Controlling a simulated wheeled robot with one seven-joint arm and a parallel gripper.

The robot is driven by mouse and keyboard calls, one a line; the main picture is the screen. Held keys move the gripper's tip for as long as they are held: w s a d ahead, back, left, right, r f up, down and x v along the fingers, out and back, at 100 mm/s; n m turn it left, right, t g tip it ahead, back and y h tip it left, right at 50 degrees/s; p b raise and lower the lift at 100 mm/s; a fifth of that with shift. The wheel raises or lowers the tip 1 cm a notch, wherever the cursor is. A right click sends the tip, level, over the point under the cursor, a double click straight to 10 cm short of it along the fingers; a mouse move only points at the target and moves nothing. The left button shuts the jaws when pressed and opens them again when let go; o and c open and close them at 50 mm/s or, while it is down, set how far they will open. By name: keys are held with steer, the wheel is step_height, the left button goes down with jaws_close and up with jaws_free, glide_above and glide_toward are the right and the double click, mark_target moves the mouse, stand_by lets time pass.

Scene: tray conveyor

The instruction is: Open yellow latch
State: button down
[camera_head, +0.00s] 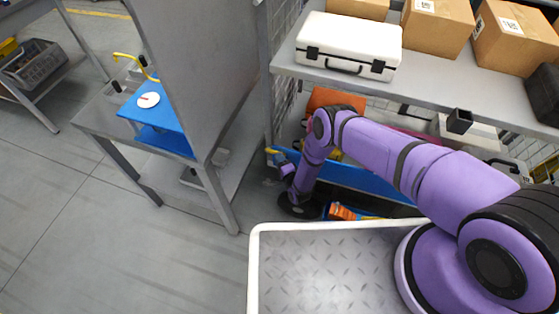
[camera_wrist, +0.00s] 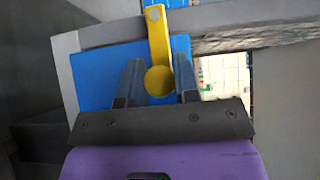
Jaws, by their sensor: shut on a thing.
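The yellow latch (camera_wrist: 158,35) is a short bar with a round knob, in the upper middle of the wrist view. Its far end has a pivot on the grey frame, and the bar stands almost upright in the picture. My gripper (camera_wrist: 158,72) is shut on the latch, one dark finger on each side of the knob. A blue panel (camera_wrist: 93,72) lies behind the fingers. In the head view my gripper (camera_head: 284,165) is low, at the left end of a blue board (camera_head: 365,181). A small yellow piece (camera_head: 271,151) shows there, mostly hidden.
A grey shelf (camera_head: 430,88) above my arm carries a white case (camera_head: 350,42) and cardboard boxes (camera_head: 437,25). A grey metal table (camera_head: 95,118) with an upright panel (camera_head: 205,70) stands at left. A white-rimmed tray (camera_head: 330,227) is in front. Open floor lies at lower left.

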steer(key=r+n+g+h, duration=0.1)
steer(key=r+n+g, duration=0.1)
steer(key=shift+w+a+r+n+g+h, duration=0.1)
steer(key=shift+a+r+n+g+h, duration=0.1)
steer(key=shift+r+n+g+h, duration=0.15)
step_height(320, 180, up, 2)
steer(key=a+n+g+h, duration=0.2)
steer(key=h, duration=0.1)
step_height(320, 180, up, 2)
steer(key=n+g+h, duration=0.3)
steer(key=n+h, duration=0.1)
steer(key=h, duration=0.2)
glide_above(269, 150)
steer(key=s+a, duration=0.2)
steer(key=s, duration=0.1)
steer(key=shift+w, duration=0.25)
steer(key=c, duration=0.9)
jaws_free()
steer(key=shift+n, duration=0.25)
steer(key=v, duration=1)
steer(key=shift+s+a+r, duration=0.15)
steer(key=shift+r, duration=0.2)
